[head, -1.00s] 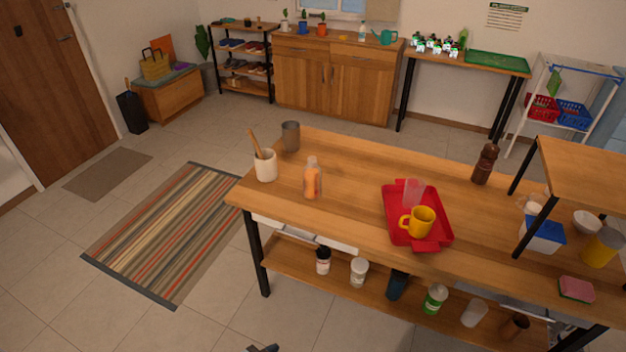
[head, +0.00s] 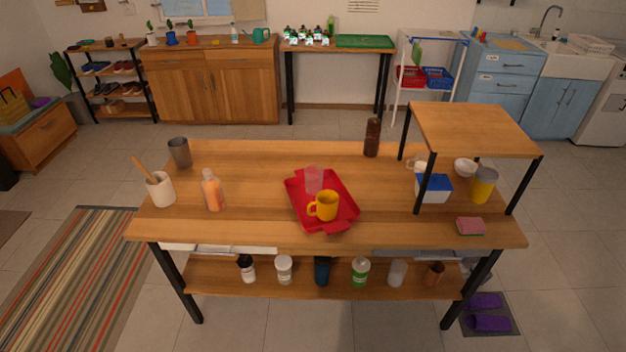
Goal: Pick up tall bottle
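Several things could be the tall bottle. A tall dark brown bottle or mill (head: 372,138) stands upright near the back edge of the wooden table (head: 250,155). A clear bottle with orange contents (head: 213,192) stands upright on the table's left part. On the lower shelf (head: 225,278) stand a dark bottle with a white label (head: 246,268), a dark blue bottle or tumbler (head: 322,271) and a green-and-white bottle (head: 360,271). Neither of my grippers is in view.
A red tray (head: 335,222) holds a yellow mug (head: 323,206) and a clear cup (head: 314,179). A raised wooden shelf (head: 475,130) covers the table's right end. A utensil pot (head: 160,189) and grey cup (head: 179,152) stand at left. Free tabletop lies behind the tray.

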